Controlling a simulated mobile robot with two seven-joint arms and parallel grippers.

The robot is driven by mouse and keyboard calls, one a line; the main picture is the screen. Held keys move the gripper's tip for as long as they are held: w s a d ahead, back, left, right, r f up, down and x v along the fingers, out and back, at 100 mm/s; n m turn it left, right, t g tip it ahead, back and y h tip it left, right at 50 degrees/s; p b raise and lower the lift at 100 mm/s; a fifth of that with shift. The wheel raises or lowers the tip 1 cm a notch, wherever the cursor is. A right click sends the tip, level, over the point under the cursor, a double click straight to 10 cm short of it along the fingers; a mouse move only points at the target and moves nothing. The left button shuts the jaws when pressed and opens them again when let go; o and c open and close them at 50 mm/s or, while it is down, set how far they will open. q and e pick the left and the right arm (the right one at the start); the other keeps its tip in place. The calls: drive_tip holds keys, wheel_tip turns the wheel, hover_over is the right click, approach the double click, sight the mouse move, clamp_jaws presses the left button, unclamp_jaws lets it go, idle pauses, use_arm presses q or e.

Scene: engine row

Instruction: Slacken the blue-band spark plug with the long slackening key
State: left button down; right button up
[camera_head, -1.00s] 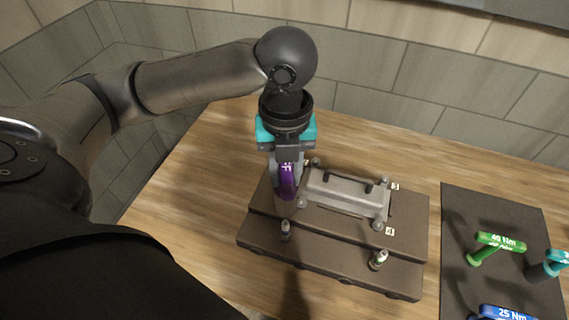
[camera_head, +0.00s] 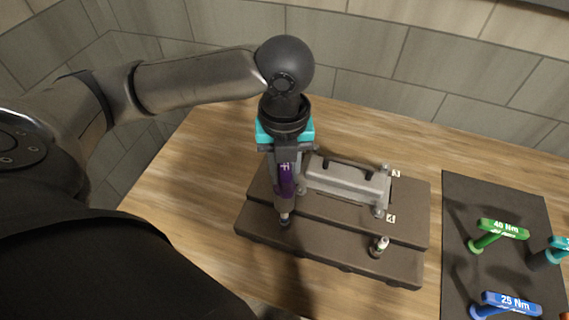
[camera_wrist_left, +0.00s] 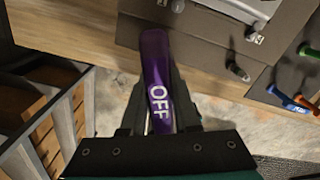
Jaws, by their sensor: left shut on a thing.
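My left gripper (camera_head: 287,160) is shut on the purple slackening key (camera_head: 286,180) and holds it close to upright. In the left wrist view the key (camera_wrist_left: 157,75) shows "OFF" between the fingers of my left gripper (camera_wrist_left: 160,90). The key's grey lower end is at the front-left spark plug (camera_head: 284,220) on the engine block's lower front step and hides its top. The plug's band looks dark bluish but is too small to be sure. Whether the socket is seated over the plug I cannot tell. My right gripper is out of view.
The brown engine block (camera_head: 330,257) carries a grey cover (camera_head: 345,184) with raised bars behind the key. Another plug (camera_head: 379,246) stands at front right. A dark mat (camera_head: 460,200) at right holds a green 40 Nm key (camera_head: 503,229), a blue 25 Nm key (camera_head: 512,303) and a teal one (camera_head: 557,250).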

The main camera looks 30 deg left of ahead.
use_arm(q)
drive_tip(key=shift+f+b, duration=0.75)
drive_tip(key=shift+f, duration=1)
drive_tip(key=b, duration=0.2)
hover_over(284, 217)
drive_tip(key=shift+w+a+f, duration=0.1)
drive_tip(key=shift+w+f, duration=0.1)
drive_tip(key=shift+f, duration=0.95)
drive_tip(key=shift+w+a+f, duration=0.1)
drive_tip(key=shift+w+f, duration=0.1)
drive_tip(key=shift+f, duration=0.95)
drive_tip(key=shift+f+p, duration=0.2)
drive_tip(key=shift+p, duration=0.1)
drive_tip(key=shift+s+p, duration=0.25)
drive_tip(key=shift+p, duration=0.3)
drive_tip(key=shift+w+p, duration=0.25)
drive_tip(key=shift+p, duration=0.25)
